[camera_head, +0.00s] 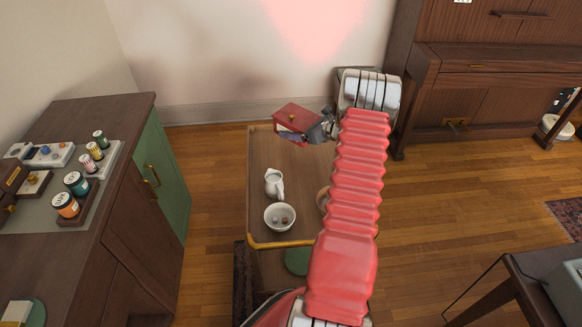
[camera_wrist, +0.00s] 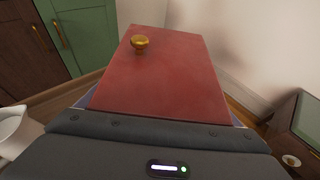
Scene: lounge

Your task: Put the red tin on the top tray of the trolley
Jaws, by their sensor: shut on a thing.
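The red tin (camera_head: 297,117) is a box with a small brass knob on its lid. My gripper (camera_head: 308,135) is shut on it, at the far end of the trolley's top tray (camera_head: 260,180). In the head view the tin appears over the tray's far edge; I cannot tell whether it touches the tray. In the wrist view the tin (camera_wrist: 160,80) fills the middle, just beyond the gripper's dark body, which hides the fingertips. My arm hides the right side of the tray.
A white jug (camera_head: 274,183) and a white bowl (camera_head: 280,217) with small things in it stand on the near part of the tray. A brown round thing is partly hidden by my arm. A cabinet (camera_head: 130,210) stands left, a piano (camera_head: 480,90) back right, the wall behind.

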